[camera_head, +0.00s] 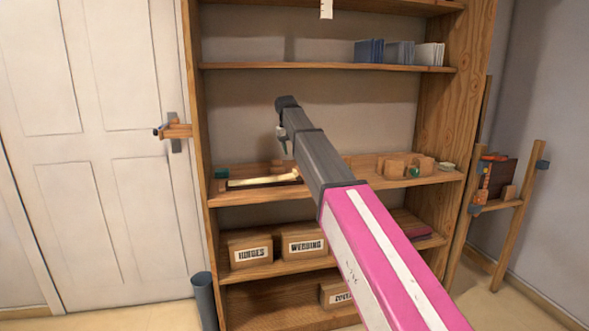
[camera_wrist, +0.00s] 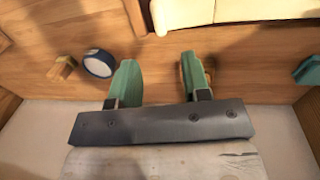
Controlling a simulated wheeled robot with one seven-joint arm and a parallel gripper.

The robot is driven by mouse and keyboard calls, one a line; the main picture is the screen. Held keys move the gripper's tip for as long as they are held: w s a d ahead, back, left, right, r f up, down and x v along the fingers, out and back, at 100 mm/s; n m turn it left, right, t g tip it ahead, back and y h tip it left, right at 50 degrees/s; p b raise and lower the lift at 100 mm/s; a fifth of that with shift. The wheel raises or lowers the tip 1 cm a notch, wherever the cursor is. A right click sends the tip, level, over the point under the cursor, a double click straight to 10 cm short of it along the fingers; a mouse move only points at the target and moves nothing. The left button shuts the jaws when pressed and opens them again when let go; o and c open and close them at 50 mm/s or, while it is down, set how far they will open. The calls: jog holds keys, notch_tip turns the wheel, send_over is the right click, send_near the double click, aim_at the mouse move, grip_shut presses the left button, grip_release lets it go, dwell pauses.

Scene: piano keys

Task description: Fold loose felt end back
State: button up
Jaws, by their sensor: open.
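A long cream strip (camera_head: 262,181), which may be the felt, lies on the middle shelf in the head view. Its right end is close to my arm. A cream piece with a brown edge (camera_wrist: 225,10) shows at the top of the wrist view, cut off by the frame. I cannot make out a loose end. My gripper (camera_wrist: 158,78) has two green fingers set apart with only bare wood between them. The cream piece lies beyond the fingertips, apart from them. In the head view my gripper (camera_head: 284,140) hangs above the shelf, small and partly hidden by my arm.
A teal piece (camera_wrist: 308,71) is at right. Wooden blocks (camera_head: 393,166) stand on the shelf's right. The bookcase's left upright (camera_head: 195,110) and upper shelf (camera_head: 300,66) bound the space.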

aim_at(295, 170)
jog(key=f, duration=0.5)
jog(key=d+f, duration=0.1)
jog(key=f, duration=0.2)
jog(key=shift+w+f, duration=0.15)
jog(key=shift+f, duration=0.15)
jog(key=shift+d, duration=0.1)
grip_shut()
